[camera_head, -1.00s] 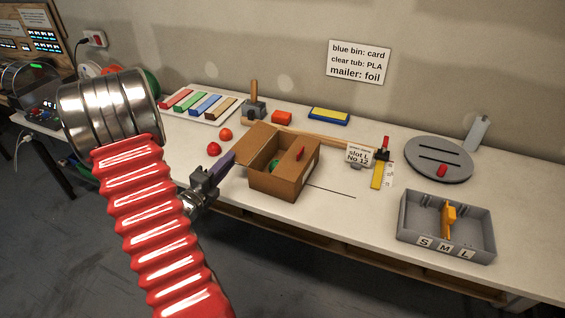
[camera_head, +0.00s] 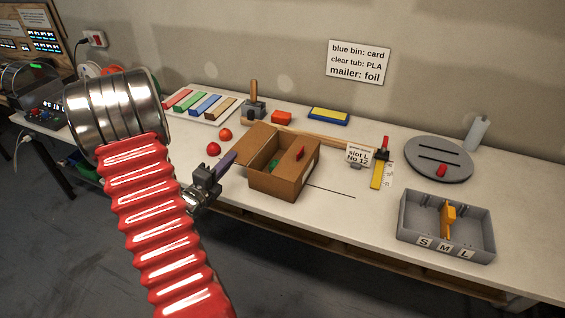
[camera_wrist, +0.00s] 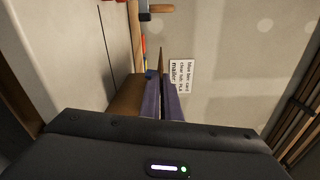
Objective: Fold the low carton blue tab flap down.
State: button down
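The low open carton (camera_head: 280,182) is brown and sits on the workbench. A broad brown flap (camera_head: 257,141) stands up at its back left side. A red tab (camera_head: 300,153) shows at its right side, and something green (camera_head: 273,165) shows partly inside.
Red balls (camera_head: 214,149) lie left of the carton. A slot label card (camera_head: 360,154), a grey S-M-L tray (camera_head: 415,222) and a grey round plate (camera_head: 438,172) stand to the right. The bench front between carton and tray is clear.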

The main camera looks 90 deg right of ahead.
jog(key=shift+s+a+r+m, duration=0.15)
jog(key=shift+r+m, duration=0.35)
jog(key=shift+m, duration=0.6)
jog(key=shift+s+a+r+m, duration=0.15)
jog(key=shift+r+m, duration=0.3)
jog(key=shift+m, duration=0.65)
jog(key=shift+d, duration=0.1)
jog(key=shift+s, duration=0.1)
jog(key=shift+s+a+r+m, duration=0.1)
jog(key=shift+s+r+m, duration=0.15)
jog(key=shift+m, duration=0.5)
jog(key=shift+s+a+r+m, duration=0.15)
jog(key=shift+r+m, duration=0.1)
jog(key=shift+m, duration=0.55)
jog(key=shift+s+a+r+m, duration=0.1)
jog(key=shift+s+r+m, duration=0.15)
jog(key=shift+m, duration=0.5)
